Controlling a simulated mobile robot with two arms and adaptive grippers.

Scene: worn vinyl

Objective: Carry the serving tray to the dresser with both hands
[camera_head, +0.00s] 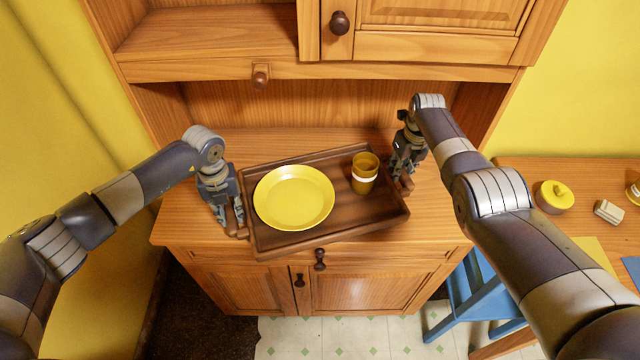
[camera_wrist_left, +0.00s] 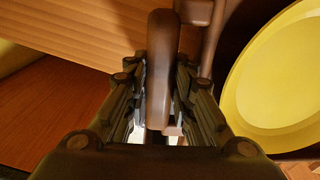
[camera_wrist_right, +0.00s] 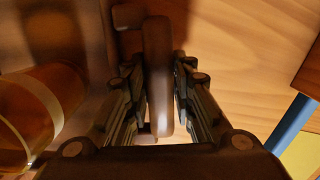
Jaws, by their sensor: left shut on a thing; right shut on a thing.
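The dark wooden serving tray (camera_head: 330,229) is at the counter of the wooden dresser (camera_head: 190,222), slightly turned, its front edge near the counter's front edge. I cannot tell whether it rests on the counter or is just above it. A yellow plate (camera_head: 294,197) lies on its left part, and an amber cup (camera_head: 364,174) with a pale band stands upright on its right part. My left gripper (camera_head: 238,228) is shut on the tray's left handle (camera_wrist_left: 160,75). My right gripper (camera_head: 404,182) is shut on the tray's right handle (camera_wrist_right: 158,70).
The dresser's upper cabinet (camera_head: 430,45) overhangs the back of the counter. A blue chair (camera_head: 470,295) stands beside the dresser.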

